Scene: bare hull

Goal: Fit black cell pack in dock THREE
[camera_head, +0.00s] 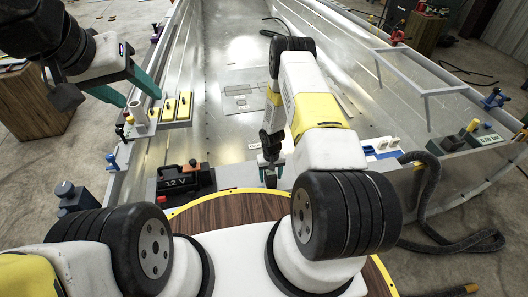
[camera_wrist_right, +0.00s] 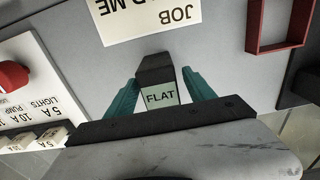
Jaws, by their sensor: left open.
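My right gripper (camera_wrist_right: 160,78) is around a small black block with a pale green FLAT label (camera_wrist_right: 160,88) in the right wrist view. In the head view this gripper (camera_head: 271,172) points down at the near end of the hull, and the block is too small to make out there. My left gripper (camera_head: 140,92) is open and empty, high at the left, near a grey rack with yellow blocks (camera_head: 176,107) on the hull's left side. No dock number is readable.
A black 12 V box (camera_head: 185,182) stands left of my right gripper. A JOB card (camera_wrist_right: 165,18), a red square frame (camera_wrist_right: 282,26) and a labelled fuse panel (camera_wrist_right: 30,95) surround the block. A blue-and-white tray (camera_head: 382,149) sits at right. The hull's middle floor is mostly clear.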

